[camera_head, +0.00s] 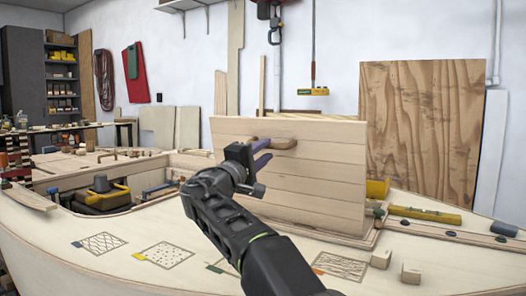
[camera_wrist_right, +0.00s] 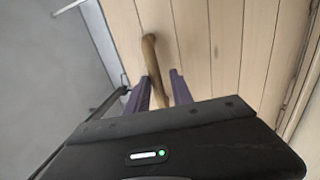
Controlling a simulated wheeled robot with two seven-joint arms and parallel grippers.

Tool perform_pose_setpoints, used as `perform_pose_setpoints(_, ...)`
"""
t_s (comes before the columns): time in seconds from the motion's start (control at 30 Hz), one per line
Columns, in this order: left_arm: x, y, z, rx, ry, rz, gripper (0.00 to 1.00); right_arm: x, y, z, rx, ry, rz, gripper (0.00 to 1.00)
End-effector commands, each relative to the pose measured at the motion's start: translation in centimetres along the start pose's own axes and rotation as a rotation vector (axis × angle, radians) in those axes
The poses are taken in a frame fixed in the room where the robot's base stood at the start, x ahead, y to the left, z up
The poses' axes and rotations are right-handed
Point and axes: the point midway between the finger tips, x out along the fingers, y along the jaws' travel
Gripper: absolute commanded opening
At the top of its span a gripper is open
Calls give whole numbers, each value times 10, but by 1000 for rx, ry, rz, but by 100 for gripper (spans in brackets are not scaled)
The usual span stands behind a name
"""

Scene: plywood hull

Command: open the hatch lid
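The hatch lid (camera_head: 325,180) is a pale plank panel standing nearly upright on the hull deck. Its wooden handle (camera_head: 287,143) is on the face toward me, near the top. My right gripper (camera_head: 268,152) is at the left part of this handle, with its purple fingers spread apart. In the right wrist view the handle (camera_wrist_right: 151,55) runs down between the two fingers (camera_wrist_right: 160,80), with a small gap showing beside it. Contact with the handle is hard to make out. The lid planks (camera_wrist_right: 215,45) fill much of that view. My left gripper is not in view.
An open recess at the left holds a black and yellow case (camera_head: 103,194). A yellow level (camera_head: 425,215) and small wooden blocks (camera_head: 381,258) lie on the deck at the right. A plywood sheet (camera_head: 422,130) leans on the back wall.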

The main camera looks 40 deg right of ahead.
Motion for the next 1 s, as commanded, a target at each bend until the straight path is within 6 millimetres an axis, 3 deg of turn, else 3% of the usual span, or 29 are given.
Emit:
perform_pose_setpoints(0.13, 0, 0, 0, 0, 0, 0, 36, 0, 0, 0, -1, 0, 1, 38)
perform_pose_setpoints(0.47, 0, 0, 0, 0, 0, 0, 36, -4, 2, 0, 1, 1, 2, 38)
perform_pose_setpoints(1.0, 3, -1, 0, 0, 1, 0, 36, -75, 1, 0, 0, 1, 1, 38)
